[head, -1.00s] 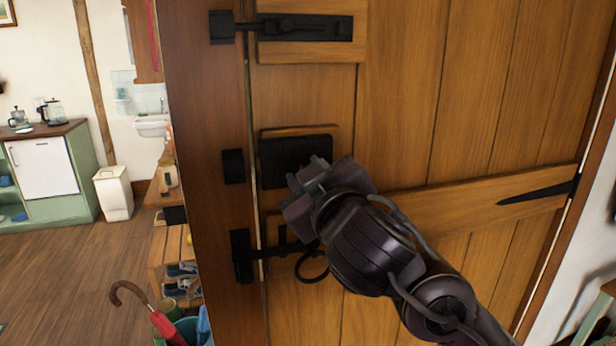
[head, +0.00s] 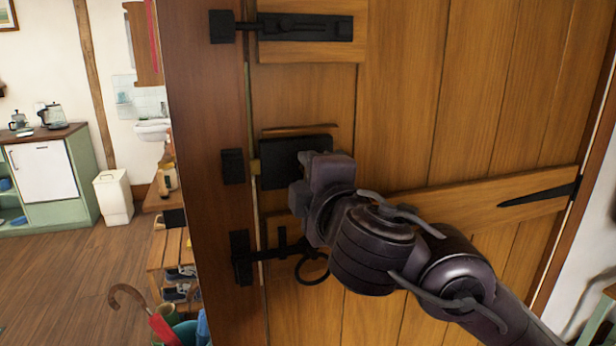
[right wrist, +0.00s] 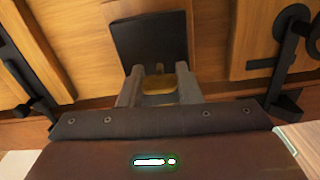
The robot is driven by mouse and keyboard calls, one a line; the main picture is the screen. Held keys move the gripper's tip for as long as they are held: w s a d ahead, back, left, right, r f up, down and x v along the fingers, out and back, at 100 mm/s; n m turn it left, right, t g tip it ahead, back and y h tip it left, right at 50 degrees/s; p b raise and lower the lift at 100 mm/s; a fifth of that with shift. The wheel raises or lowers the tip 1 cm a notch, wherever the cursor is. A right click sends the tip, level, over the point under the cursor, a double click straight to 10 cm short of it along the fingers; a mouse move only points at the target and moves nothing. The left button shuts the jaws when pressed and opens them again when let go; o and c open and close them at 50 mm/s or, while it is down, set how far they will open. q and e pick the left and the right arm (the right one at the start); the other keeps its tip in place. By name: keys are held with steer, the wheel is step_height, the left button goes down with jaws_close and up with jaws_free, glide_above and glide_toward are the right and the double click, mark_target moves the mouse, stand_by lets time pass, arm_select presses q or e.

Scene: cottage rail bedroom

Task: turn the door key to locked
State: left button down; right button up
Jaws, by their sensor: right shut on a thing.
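The black lock box (head: 290,160) sits on the wooden door (head: 400,90) at mid-height, and its dark plate shows in the right wrist view (right wrist: 150,42). A brass bolt (head: 254,167) bridges the gap between the lock box and the black keeper (head: 232,166) on the frame. My right gripper (head: 303,188) is at the lower part of the lock box, its wrist rolled. In the right wrist view its fingers (right wrist: 162,74) are shut on the brass door key (right wrist: 181,82). The key is hidden by my gripper in the head view. My left gripper is not in view.
A black slide bolt (head: 300,27) is above the lock, and a latch with a ring handle (head: 312,268) is just below my right gripper. Left of the door frame are a shoe rack (head: 172,255) and an umbrella (head: 160,325).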

steer(key=n, duration=0.3)
steer(key=shift+n, duration=0.4)
steer(key=shift+n+b, duration=0.3)
steer(key=shift+n, duration=0.2)
steer(key=n, duration=0.3)
steer(key=shift+f+n+b, duration=0.1)
steer(key=shift+n+b, duration=0.2)
steer(key=shift+b, duration=0.05)
steer(key=n+b, duration=0.1)
steer(key=n, duration=0.2)
steer(key=shift+n, duration=0.3)
steer(key=n+b, duration=0.2)
steer(key=n, duration=0.2)
steer(key=shift+f, duration=0.1)
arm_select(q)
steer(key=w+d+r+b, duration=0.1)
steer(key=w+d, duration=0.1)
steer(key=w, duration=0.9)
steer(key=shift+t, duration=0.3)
arm_select(e)
steer(key=shift+n, duration=1.6)
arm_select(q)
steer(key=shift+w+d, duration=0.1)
arm_select(e)
steer(key=o, duration=1)
